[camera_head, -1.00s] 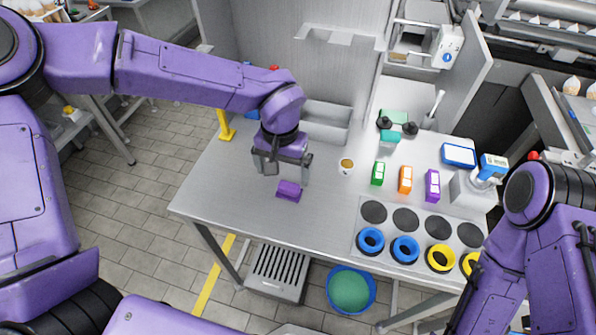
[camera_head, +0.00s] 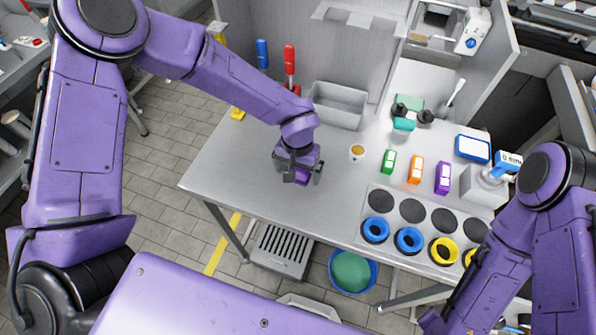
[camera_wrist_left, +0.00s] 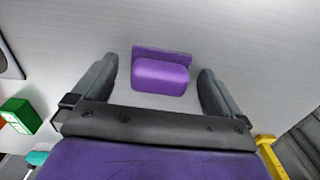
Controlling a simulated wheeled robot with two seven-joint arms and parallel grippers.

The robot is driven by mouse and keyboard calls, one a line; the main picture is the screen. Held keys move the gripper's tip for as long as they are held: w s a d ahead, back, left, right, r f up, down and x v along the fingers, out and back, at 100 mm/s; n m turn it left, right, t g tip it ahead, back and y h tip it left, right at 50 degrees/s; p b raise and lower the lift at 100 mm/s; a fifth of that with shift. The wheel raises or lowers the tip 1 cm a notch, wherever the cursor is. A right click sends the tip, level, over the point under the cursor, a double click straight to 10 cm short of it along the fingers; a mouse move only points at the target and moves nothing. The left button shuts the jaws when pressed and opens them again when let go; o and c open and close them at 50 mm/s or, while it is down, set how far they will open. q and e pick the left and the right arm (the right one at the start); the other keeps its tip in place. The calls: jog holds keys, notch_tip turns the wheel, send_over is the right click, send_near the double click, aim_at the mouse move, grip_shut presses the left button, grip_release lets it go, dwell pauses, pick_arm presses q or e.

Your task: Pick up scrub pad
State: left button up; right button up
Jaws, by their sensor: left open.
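The purple scrub pad (camera_wrist_left: 160,77) lies on the steel table. In the left wrist view it sits between my two fingers, with bare table on either side, and neither finger touches it. In the head view my left gripper (camera_head: 301,179) is over the pad near the table's left part and hides most of it; a bit of purple (camera_head: 299,177) shows between the fingers. My left gripper is open and empty. My right arm comes in at the right, but its gripper is not in view.
A grey bin (camera_head: 339,105) stands behind. Blue and yellow rings lie on a plate at front right. The table left of the gripper is clear.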

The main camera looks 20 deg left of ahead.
pick_arm(q)
jog(key=shift+s, duration=0.1)
jog(key=shift+c, duration=0.9)
jog(key=c, duration=1)
jog(key=shift+o, duration=0.2)
